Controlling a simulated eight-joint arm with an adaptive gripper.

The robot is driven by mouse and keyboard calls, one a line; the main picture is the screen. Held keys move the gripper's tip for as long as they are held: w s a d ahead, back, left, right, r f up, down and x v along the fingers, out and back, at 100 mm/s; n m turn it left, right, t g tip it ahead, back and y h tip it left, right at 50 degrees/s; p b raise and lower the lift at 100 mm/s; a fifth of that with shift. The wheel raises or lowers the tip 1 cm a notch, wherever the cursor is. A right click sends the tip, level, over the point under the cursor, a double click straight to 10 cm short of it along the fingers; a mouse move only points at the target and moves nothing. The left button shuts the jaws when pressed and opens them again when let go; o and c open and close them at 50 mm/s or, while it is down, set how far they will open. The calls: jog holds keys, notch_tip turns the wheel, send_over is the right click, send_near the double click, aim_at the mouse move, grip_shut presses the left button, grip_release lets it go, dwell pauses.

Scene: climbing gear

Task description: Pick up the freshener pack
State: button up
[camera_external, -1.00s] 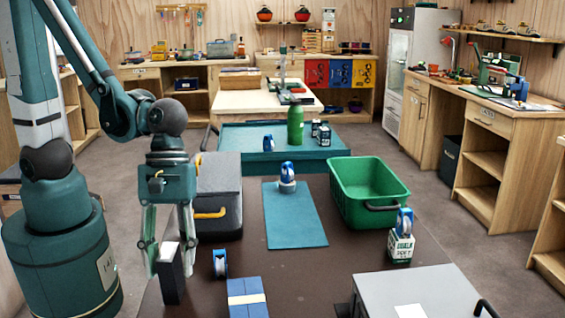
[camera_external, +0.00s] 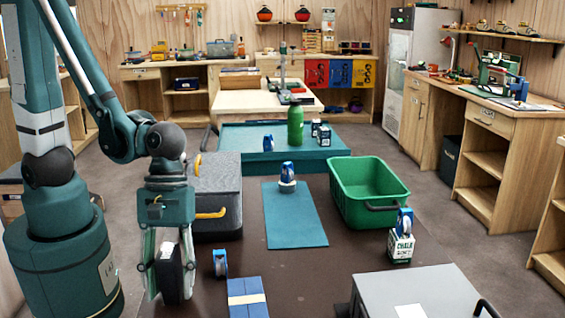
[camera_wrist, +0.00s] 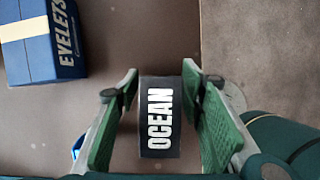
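The freshener pack, a small black upright box, stands on the dark brown table at the lower left in the external view (camera_external: 171,277). In the wrist view its top face reads "OCEAN" in white (camera_wrist: 160,118). My gripper (camera_external: 168,285) is pointing down over it, one finger on each side. In the wrist view my gripper (camera_wrist: 160,80) is open, with the pack between the green-padded fingers. Narrow gaps show beside the pack, and I see no clear contact. The fingers hide part of its sides in the external view.
A grey case (camera_external: 217,190) is behind, a teal mat (camera_external: 294,222) and green bin (camera_external: 346,207) further right.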

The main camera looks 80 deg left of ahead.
aim_at(165, 258)
jog(key=shift+c, duration=0.3)
jog(key=c, duration=0.9)
jog(key=shift+r, duration=0.15)
jog(key=shift+r+p, duration=1.7)
jog(key=shift+r, duration=3.15)
